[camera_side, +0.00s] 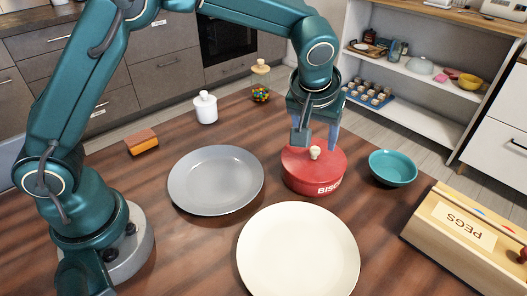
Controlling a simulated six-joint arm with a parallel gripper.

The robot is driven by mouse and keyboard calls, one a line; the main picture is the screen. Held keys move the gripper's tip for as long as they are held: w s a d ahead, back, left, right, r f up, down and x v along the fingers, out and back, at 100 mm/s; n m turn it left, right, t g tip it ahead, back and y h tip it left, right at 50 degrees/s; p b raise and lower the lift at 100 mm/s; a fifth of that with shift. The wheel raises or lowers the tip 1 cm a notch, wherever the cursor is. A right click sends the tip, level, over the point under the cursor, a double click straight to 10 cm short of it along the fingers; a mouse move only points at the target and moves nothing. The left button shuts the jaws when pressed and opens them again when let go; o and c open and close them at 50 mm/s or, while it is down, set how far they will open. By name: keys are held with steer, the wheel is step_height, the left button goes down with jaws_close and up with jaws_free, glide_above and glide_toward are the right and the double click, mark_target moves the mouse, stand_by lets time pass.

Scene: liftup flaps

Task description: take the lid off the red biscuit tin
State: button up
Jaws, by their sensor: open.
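The red biscuit tin (313,182) stands upright on the wooden table, right of the picture's middle. Its red lid (330,160) is on it, with a small cream knob (315,152) on top. Part of the lettering on the tin's side shows. My gripper (317,142) points down over the back of the lid, close to the knob, with its fingers apart and nothing held. I cannot tell whether the fingers stand around the knob or behind it, or whether they touch the lid.
A grey plate (215,180) lies left of the tin and a cream plate (298,250) in front. A teal bowl (393,167) stands close on the right, and a wooden PEGS box (465,240) beyond it. A white lidded jar (206,108) and an orange-brown block (142,142) stand behind.

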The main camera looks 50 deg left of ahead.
mark_target(316, 149)
steer(key=shift+x, duration=1.9)
jaws_close()
steer(key=shift+r, duration=0.1)
